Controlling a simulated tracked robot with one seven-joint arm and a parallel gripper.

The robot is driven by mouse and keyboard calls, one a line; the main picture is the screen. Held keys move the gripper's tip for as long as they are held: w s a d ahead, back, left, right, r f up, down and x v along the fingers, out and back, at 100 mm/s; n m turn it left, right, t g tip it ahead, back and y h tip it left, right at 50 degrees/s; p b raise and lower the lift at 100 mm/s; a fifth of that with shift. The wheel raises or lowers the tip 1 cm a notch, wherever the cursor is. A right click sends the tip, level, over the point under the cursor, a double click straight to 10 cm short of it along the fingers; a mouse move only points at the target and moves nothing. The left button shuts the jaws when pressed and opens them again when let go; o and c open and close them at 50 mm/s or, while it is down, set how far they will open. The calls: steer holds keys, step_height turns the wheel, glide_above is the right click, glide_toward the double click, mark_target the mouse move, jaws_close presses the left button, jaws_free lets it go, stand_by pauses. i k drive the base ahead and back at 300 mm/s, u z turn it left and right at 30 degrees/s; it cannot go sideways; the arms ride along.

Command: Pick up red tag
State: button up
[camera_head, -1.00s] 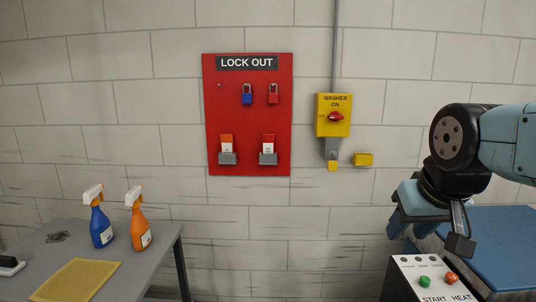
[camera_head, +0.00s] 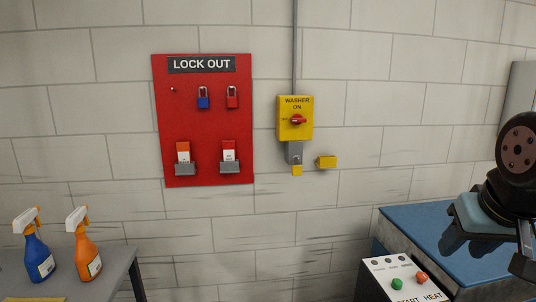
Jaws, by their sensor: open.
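The red tag (camera_head: 228,151) stands in a grey holder at the lower right of the red LOCK OUT board (camera_head: 203,115) on the wall. An orange tag (camera_head: 183,152) stands in a similar holder to its left. A blue padlock (camera_head: 203,101) and a red padlock (camera_head: 232,100) hang above the tags. My gripper (camera_head: 490,256) is at the right edge, far to the right of the board, over the blue-topped unit. It is open, with nothing seen in it, and the picture edge cuts off part of it.
A yellow WASHER ON switch box (camera_head: 295,130) with a red knob is right of the board. A control box (camera_head: 397,280) with green and red buttons and a blue-topped unit (camera_head: 420,222) stand lower right. A grey table (camera_head: 112,270) with blue and orange spray bottles stands lower left.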

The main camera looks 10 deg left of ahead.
mark_target(229, 146)
steer(key=u, duration=0.3)
steer(key=i, duration=0.15)
steer(key=z, duration=2.45)
steer(key=k, duration=1.55)
steer(key=u, duration=1.65)
steer(key=i, duration=0.9)
steer(key=u, duration=0.1)
